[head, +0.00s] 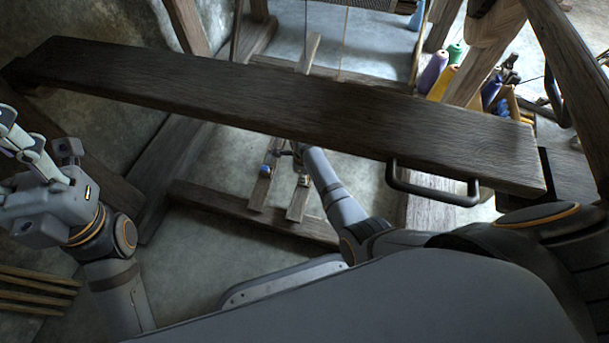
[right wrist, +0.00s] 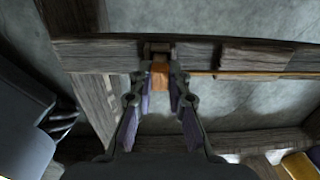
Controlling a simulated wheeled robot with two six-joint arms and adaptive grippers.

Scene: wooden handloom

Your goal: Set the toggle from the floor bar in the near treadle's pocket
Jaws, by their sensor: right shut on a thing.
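My right gripper (right wrist: 160,82) is shut on a small orange-brown block, seemingly the toggle (right wrist: 160,76), pinched between its fingertips in the right wrist view. Just beyond the block, a dark brown bracket (right wrist: 157,47) sits on a wooden bar (right wrist: 105,53); I cannot tell whether block and bracket touch. In the head view the right gripper (head: 292,150) is small and partly hidden below the plank. Two narrow treadles (head: 264,188) (head: 298,204) lie below it, the left one with a blue piece, the right one with a pale fitting. My left gripper (head: 22,148) is empty at the left edge.
A long dark plank (head: 280,100) crosses above the treadles, with a black handle (head: 430,193) on its near side. A low floor beam (head: 245,214) runs in front. Thread spools (head: 433,72) stand at the upper right.

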